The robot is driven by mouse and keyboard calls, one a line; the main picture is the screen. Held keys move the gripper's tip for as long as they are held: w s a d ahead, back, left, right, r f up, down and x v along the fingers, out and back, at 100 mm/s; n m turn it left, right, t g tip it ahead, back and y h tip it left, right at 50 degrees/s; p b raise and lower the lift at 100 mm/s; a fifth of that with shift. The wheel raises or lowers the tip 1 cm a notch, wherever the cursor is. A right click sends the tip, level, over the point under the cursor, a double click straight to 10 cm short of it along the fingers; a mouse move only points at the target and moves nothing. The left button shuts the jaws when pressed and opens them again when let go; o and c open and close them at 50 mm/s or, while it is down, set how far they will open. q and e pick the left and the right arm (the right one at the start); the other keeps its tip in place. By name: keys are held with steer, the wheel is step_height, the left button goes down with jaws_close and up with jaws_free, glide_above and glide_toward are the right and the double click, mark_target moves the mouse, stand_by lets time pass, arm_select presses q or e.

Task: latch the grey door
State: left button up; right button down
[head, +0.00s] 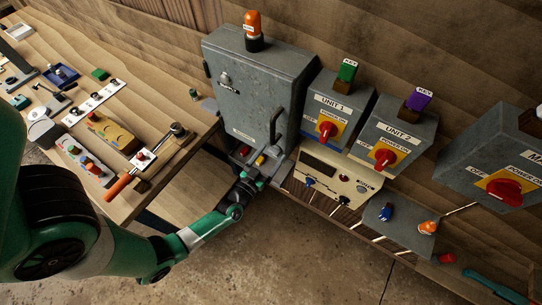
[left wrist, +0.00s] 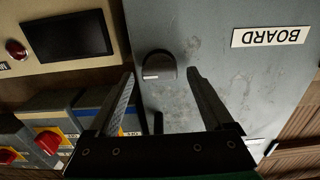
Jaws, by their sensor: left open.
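The grey door (head: 250,95) is the front of the tall grey cabinet. It looks closed or nearly so; I cannot tell if it is latched. A dark upright handle (head: 276,124) stands out near its right edge. The left wrist view shows the door (left wrist: 225,75) upside down, with a "BOARD" label (left wrist: 268,37) and a dark rounded knob (left wrist: 157,66) with a white mark. My left gripper (head: 254,175) is low in front of the cabinet. Its open fingers point toward the door, and the knob shows between the fingertips. Whether they touch it is unclear. My right gripper is not in view.
An orange beacon (head: 253,24) tops the cabinet. Units with red switches (head: 328,130) and a beige panel (head: 340,178) stand close on the right. A bench (head: 55,185) with tools is on the left. Open floor (head: 300,270) lies in front.

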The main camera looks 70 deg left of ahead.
arm_select(q)
steer(key=shift+w+a, duration=0.1)
steer(key=shift+w, duration=0.05)
jaws_close()
stand_by(0.4)
